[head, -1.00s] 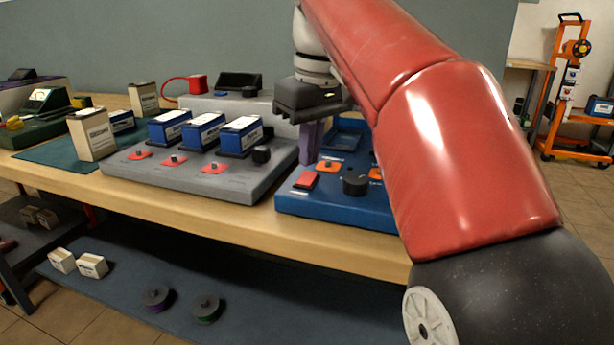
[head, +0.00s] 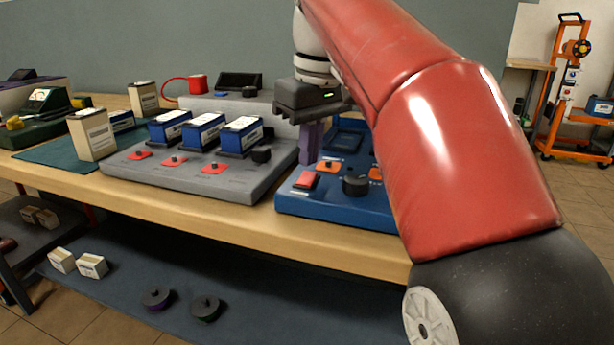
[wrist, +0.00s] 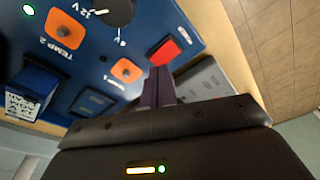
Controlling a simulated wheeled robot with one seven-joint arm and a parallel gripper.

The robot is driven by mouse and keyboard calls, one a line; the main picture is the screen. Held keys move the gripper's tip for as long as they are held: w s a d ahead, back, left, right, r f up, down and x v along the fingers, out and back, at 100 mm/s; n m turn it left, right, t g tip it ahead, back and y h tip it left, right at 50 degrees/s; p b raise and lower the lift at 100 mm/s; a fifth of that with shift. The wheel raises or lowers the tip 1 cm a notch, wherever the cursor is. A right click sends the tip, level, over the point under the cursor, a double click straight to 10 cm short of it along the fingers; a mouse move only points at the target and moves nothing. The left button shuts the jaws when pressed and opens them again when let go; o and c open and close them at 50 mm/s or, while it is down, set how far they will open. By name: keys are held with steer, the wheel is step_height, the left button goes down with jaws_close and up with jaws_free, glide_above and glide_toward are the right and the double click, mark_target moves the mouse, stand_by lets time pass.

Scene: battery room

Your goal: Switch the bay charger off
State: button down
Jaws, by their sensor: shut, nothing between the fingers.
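A blue charger unit (head: 332,208) sits on the bench. Its red rocker switch (head: 306,180) is at the left front, beside a black knob (head: 355,185) and orange-plated controls. The wrist view shows the red switch (wrist: 165,52), the knob (wrist: 114,10), and orange plates marked TEMP. My gripper (head: 311,160) is shut and empty, pointing down over the blue unit's left side, just behind the red switch. In the wrist view its fingertips (wrist: 159,72) are close to the switch's edge; I cannot tell whether they touch.
A grey unit (head: 232,188) with several blue batteries (head: 204,132) stands just left of the blue unit. A red cup-like part (head: 198,84) and another grey unit are behind. An orange trolley (head: 572,85) stands far right. The lower shelf holds boxes and two spools.

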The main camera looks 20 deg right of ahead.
mark_target(310, 174)
steer(key=shift+f+b, duration=0.65)
steer(key=shift+f, duration=0.25)
stand_by(0.5)
steer(key=shift+r, duration=0.15)
step_height(310, 174, up, 2)
steer(key=p, duration=0.3)
steer(key=shift+r, duration=2.4)
